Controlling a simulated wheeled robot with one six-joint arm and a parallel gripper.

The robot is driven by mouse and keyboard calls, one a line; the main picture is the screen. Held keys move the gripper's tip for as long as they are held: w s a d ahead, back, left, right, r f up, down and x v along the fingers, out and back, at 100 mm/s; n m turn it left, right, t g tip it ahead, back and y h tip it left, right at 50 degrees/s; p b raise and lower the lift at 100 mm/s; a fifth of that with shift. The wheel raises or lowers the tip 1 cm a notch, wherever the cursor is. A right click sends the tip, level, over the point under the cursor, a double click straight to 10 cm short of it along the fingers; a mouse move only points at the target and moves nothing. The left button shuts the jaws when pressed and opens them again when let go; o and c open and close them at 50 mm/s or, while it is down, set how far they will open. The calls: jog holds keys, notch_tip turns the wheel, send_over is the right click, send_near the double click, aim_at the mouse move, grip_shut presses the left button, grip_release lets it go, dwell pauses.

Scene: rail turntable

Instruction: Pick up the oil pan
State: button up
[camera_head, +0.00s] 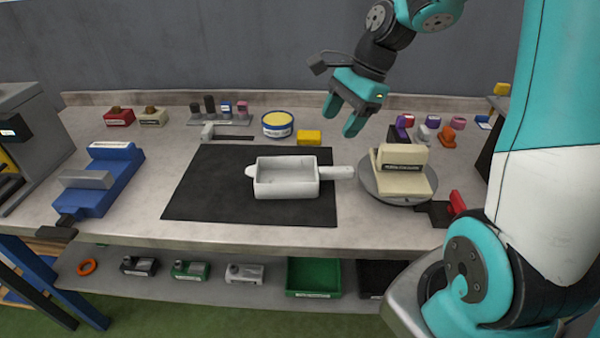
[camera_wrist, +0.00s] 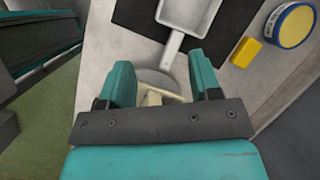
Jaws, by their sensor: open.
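The oil pan (camera_head: 286,178) is a light grey open rectangular pan lying upright on a black mat (camera_head: 200,193) in the middle of the bench. It has a short spout on its left and a handle on its right that reaches past the mat edge toward a round turntable. In the wrist view the oil pan (camera_wrist: 188,14) is at the top, with its handle pointing down toward the jaws. My gripper (camera_head: 345,116) is open and empty, raised above the bench, right of the pan. In the wrist view my gripper (camera_wrist: 163,75) has its fingers spread.
A beige block (camera_head: 402,168) sits on the round turntable (camera_head: 372,186) right of the pan. Behind the pan are a yellow block (camera_head: 309,138) and a round yellow-topped tin (camera_head: 277,124). A blue fixture (camera_head: 100,180) stands at the left. A lower shelf (camera_head: 210,288) holds bins and small parts.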

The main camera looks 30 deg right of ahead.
jog(key=d+f+m, duration=0.2)
jog(key=d+m, duration=0.4)
jog(key=d, duration=0.2)
send_near(331, 168)
jog(key=x, duration=0.5)
jog(key=shift+s+d+f+p, duration=0.2)
jog(key=shift+s+p, duration=0.1)
jog(key=shift+p, duration=0.1)
jog(key=shift+w+a+p+x, duration=0.15)
jog(key=shift+p+x, duration=0.2)
jog(key=shift+x, duration=1.2)
jog(key=shift+w+a+p+x, duration=0.1)
jog(key=shift+p+x, duration=0.2)
jog(key=shift+x, duration=1.25)
jog(key=shift+r, duration=0.1)
jog(key=shift+c, duration=0.4)
grip_shut()
